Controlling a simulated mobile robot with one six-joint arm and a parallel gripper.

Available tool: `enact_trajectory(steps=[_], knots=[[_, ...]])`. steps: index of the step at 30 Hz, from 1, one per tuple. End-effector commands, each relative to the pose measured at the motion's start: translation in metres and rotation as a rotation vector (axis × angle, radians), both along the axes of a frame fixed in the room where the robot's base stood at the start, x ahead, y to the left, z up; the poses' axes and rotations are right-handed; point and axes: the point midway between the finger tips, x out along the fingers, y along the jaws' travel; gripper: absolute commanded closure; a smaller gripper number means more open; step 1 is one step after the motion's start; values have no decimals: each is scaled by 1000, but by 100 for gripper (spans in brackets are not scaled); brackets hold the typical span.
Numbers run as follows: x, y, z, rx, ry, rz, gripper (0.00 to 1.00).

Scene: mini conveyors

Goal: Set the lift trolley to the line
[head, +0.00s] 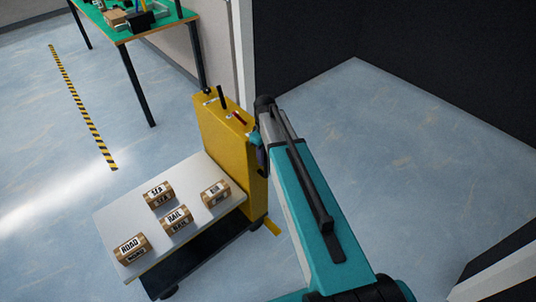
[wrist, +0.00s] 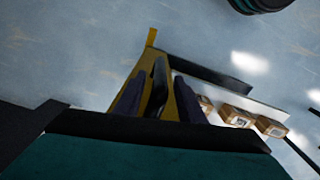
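The lift trolley has a yellow upright body (head: 226,150) and a pale flat platform (head: 135,207) on dark wheels. A short black lever (head: 221,97) and a red part (head: 239,117) show on its top. My gripper (head: 259,152) is at the right side of the yellow body, partly hidden by my arm. In the wrist view its two dark fingers (wrist: 159,74) stand apart, with a black bar (wrist: 156,90) between them and gaps seemingly on both sides. The yellow body (wrist: 143,68) lies behind them. A black-and-yellow striped line (head: 82,106) is on the floor, left of the trolley.
Several labelled cartons, including ROAD (head: 131,249) and RAIL (head: 176,220), sit on the platform. A green-topped table (head: 150,30) stands at the back left. A yellow floor mark (head: 272,227) lies beside the trolley. The floor between trolley and striped line is clear.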

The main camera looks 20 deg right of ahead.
Motion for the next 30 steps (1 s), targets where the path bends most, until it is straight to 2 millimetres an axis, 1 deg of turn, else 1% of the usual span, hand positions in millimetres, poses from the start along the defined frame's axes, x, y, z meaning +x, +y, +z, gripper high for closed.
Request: enact_trajectory(steps=[8,30], knots=[[0,1,22,0,-1,1,64],[3,1,109,1,-4,2,64]])
